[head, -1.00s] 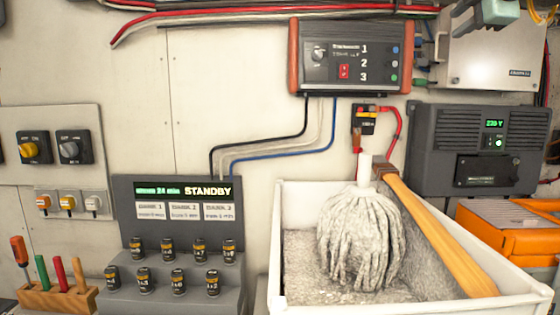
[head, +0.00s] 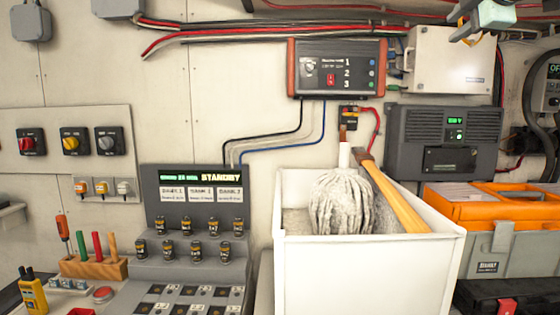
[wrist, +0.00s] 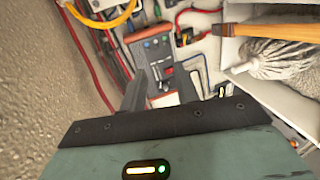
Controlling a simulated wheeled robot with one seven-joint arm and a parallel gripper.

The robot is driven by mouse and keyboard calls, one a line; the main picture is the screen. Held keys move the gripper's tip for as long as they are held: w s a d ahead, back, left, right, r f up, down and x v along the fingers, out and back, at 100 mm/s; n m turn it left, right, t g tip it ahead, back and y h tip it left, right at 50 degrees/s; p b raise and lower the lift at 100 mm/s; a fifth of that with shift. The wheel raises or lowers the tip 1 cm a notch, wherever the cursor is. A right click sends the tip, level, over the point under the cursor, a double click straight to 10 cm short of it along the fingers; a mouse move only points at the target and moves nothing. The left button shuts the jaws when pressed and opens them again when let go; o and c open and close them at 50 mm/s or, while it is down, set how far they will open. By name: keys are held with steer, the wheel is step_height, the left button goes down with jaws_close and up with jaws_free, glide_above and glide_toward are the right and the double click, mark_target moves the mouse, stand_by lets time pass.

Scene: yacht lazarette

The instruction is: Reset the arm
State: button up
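My gripper shows in the wrist view (wrist: 160,88) as two dark fingers with a gap between them. It looks open and nothing is held. The teal wrist housing fills the bottom of that view, with a small lit indicator. Beyond the fingers is the grey and red battery switch panel (wrist: 160,65). In the head view a teal part of my arm shows at the top right edge, high in front of the wall, above the white box (head: 450,60); the fingertips are not clear there.
A white bin (head: 365,265) with a mop (head: 342,200) stands in the middle. Right of it are a grey unit (head: 445,140) and an orange-topped toolbox (head: 495,210). A standby console (head: 200,190) and a tool rack (head: 95,268) stand left. Cables run along the upper wall.

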steer(key=s+a+f+m+g+y, duration=0.2)
steer(key=s+a+f+g, duration=0.2)
steer(key=a+f, duration=0.8)
steer(key=s+a+f+m+g+y, duration=0.15)
steer(key=s+a+f+g, duration=0.4)
steer(key=f, duration=1.05)
steer(key=s+a+f+m+g, duration=0.25)
steer(key=s+a+f, duration=0.35)
steer(key=s+f, duration=0.55)
steer(key=s+d+f+m+g+h+b, duration=0.1)
steer(key=s+d+f+m+g+h, duration=0.1)
steer(key=s+f, duration=0.9)
steer(key=s+m+g+h, duration=0.1)
steer(key=s+m, duration=0.1)
steer(key=s, duration=0.1)
steer(key=shift+d+f, duration=0.15)
steer(key=shift+f, duration=0.1)
